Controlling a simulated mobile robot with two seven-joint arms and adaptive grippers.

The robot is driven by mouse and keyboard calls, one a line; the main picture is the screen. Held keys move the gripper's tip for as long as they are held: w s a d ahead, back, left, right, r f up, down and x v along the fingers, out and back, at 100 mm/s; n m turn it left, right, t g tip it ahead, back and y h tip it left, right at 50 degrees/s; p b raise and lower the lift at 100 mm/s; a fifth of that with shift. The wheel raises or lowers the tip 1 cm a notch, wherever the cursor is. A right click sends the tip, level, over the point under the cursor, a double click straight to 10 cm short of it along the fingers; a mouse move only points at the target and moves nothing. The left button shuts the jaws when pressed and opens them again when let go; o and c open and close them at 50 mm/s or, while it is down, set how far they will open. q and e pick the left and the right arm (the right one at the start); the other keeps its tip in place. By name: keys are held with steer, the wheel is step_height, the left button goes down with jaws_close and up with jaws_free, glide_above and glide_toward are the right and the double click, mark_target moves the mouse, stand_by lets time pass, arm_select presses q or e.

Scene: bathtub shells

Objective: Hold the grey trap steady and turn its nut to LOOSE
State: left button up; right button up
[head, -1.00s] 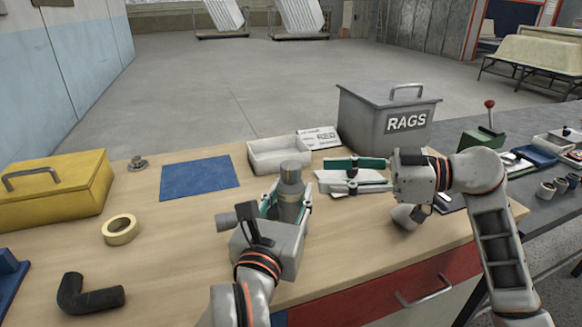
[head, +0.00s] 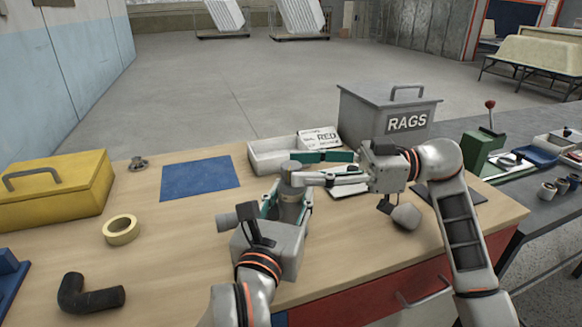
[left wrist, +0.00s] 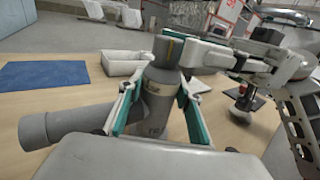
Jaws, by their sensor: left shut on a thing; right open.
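The grey trap (head: 290,213) stands upright on the wooden bench, its side pipe (head: 227,220) pointing left. My left gripper (head: 287,197) is shut around its body; in the left wrist view, teal pads press the trap (left wrist: 160,105) from both sides. The darker nut (head: 290,167) tops the trap, with a yellowish mark on it in the left wrist view (left wrist: 168,50). My right gripper (head: 294,168) is open at nut height, one finger on the far side and one on the near side. I cannot tell whether either finger touches the nut.
A grey RAGS bin (head: 375,120) stands back right. A blue mat (head: 200,178), tape roll (head: 120,230), black elbow (head: 90,294) and yellow box (head: 60,190) are on the left.

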mark_target(290, 165)
steer(key=shift+a, duration=1.45)
steer(key=c, duration=1.1)
steer(key=shift+m+t, duration=0.3)
steer(key=shift+t, duration=0.2)
steer(key=m+t, duration=0.1)
steer(key=t, duration=0.1)
steer(key=m+t+h, duration=0.1)
steer(key=m+t, duration=0.1)
steer(key=t, duration=0.1)
steer(key=shift+f+m+t, duration=0.1)
steer(key=shift+m+t, duration=0.2)
steer(key=shift+a+m+t+h, duration=0.1)
steer(key=shift+m+t+h, duration=1.4)
steer(key=shift+t, duration=0.8)
steer(key=shift+m+t, duration=0.3)
steer(key=shift+m, duration=0.1)
